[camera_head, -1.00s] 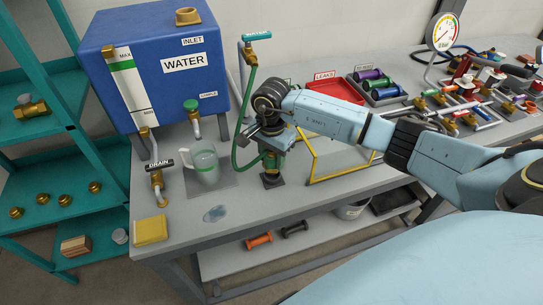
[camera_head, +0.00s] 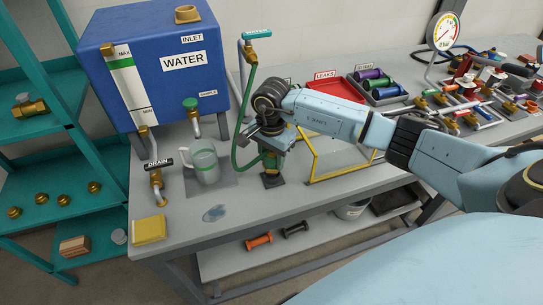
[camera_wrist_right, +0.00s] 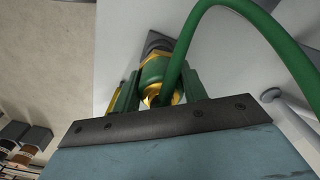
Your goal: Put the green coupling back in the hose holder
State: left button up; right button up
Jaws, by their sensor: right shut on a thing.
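The green coupling (camera_head: 270,160) is upright at the end of the green hose (camera_head: 241,120), over a small dark base on the bench, which I take for the hose holder (camera_head: 272,180). My right gripper (camera_head: 270,152) is shut on the coupling from above. In the right wrist view the green and brass coupling (camera_wrist_right: 154,75) sits between the two green-looking fingers, with the hose (camera_wrist_right: 225,8) arching over it. A dark round part shows just past the coupling. I cannot tell whether the coupling is fully seated. My left gripper is not in view.
The blue water tank (camera_head: 165,65) stands at the back left. A clear jug (camera_head: 205,165), a yellow sponge (camera_head: 149,229) and the drain tap (camera_head: 157,185) are left of the gripper. A yellow frame (camera_head: 335,160) stands close on the right. The front bench strip is mostly clear.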

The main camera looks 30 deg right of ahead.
jog(key=shift+f+b, duration=1.4)
jog(key=shift+f, duration=0.15)
jog(key=o, duration=1.2)
notch_tip(320, 180, up, 14)
jog(key=shift+f, duration=0.25)
